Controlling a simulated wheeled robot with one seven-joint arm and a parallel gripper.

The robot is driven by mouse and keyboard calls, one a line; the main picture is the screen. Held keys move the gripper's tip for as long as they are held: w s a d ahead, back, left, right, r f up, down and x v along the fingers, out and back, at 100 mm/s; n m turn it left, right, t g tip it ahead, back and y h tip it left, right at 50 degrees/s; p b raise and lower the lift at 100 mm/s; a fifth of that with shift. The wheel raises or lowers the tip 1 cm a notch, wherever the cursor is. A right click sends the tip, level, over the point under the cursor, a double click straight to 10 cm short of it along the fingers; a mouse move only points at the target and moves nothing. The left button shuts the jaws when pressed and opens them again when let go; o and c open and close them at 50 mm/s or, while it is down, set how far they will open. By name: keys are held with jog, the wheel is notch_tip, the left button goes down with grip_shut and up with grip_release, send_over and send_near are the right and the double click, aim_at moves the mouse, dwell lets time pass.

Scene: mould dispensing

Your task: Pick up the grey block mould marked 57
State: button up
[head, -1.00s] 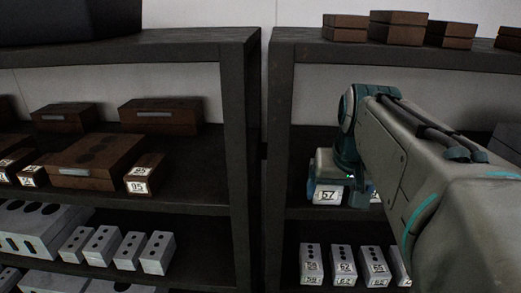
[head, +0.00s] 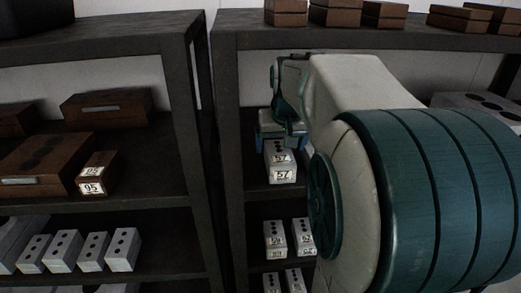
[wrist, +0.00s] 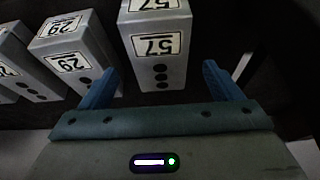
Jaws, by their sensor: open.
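The grey block mould marked 57 (head: 282,165) stands on the middle shelf of the right rack, with white 57 labels on its top and front. In the wrist view the mould (wrist: 158,65) lies ahead, its labels upside down, with several dark round holes in its face. My gripper (wrist: 159,76) is open, with one blue finger to each side of the mould in that picture. I cannot tell whether the fingers touch it. In the head view my gripper (head: 281,138) is above and behind the mould's front, partly hidden by my arm.
A neighbouring grey labelled block (wrist: 76,52) stands close on the left in the wrist view, with another beyond it. Grey blocks (head: 275,238) stand on the shelf below. The rack upright (head: 229,150) is left of the gripper. Brown boxes (head: 335,12) sit on top.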

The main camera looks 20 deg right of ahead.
aim_at(279, 152)
jog(key=x, duration=0.4)
jog(key=shift+f, duration=0.1)
jog(key=shift+f, duration=0.25)
dwell(0.3)
jog(key=shift+r, duration=0.1)
jog(key=c, duration=1.6)
